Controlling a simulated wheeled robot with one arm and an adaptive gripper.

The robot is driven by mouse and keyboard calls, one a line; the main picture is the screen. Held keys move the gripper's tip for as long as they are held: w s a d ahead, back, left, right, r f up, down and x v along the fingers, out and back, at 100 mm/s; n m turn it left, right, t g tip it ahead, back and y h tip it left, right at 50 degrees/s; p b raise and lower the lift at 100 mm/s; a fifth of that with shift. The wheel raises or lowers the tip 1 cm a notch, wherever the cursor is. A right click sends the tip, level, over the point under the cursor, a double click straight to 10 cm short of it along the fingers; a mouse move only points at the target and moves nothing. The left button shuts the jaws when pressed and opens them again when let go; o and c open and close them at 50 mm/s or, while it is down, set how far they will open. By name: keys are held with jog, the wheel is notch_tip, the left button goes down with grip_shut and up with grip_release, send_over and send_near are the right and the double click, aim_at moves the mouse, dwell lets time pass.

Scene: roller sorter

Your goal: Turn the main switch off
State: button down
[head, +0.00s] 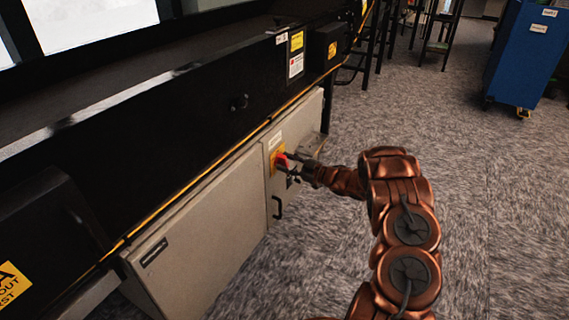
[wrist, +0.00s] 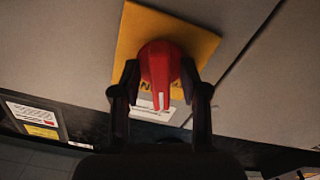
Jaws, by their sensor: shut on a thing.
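The main switch is a red rotary handle (wrist: 160,65) on a yellow plate (wrist: 205,40), on the front of a light grey cabinet (head: 205,225). In the head view the red handle (head: 281,160) shows small at the cabinet's upper right, partly hidden by my gripper (head: 291,160). In the wrist view my gripper (wrist: 160,95) has one dark finger on each side of the handle, shut on it. The handle's white mark points toward the bottom of the wrist picture. The lettering on the plate is partly covered by the handle and fingers.
A black door handle (head: 278,207) sits below the switch on the cabinet. The long black conveyor frame (head: 150,140) runs above the cabinet. A blue cart (head: 525,55) stands at the far right. The carpet (head: 470,200) to the right of my arm is clear.

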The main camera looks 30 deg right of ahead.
jog(key=shift+w+a+r+n+b, duration=0.1)
jog(key=shift+w+a+n+b, duration=0.1)
jog(key=shift+n+b, duration=0.8)
jog(key=shift+w+a+n+b, duration=0.15)
jog(key=shift+n+b, duration=0.65)
jog(key=shift+b, duration=0.35)
jog(key=shift+n, duration=0.4)
jog(key=n, duration=0.5)
jog(key=shift+r, duration=0.1)
jog(key=n, duration=0.5)
jog(key=shift+n, duration=0.4)
jog(key=c, duration=1)
grip_release()
jog(key=shift+w+a, duration=0.1)
jog(key=shift+a, duration=0.05)
jog(key=shift+c, duration=0.2)
jog(key=shift+s+d, duration=0.2)
jog(key=shift+d, duration=0.05)
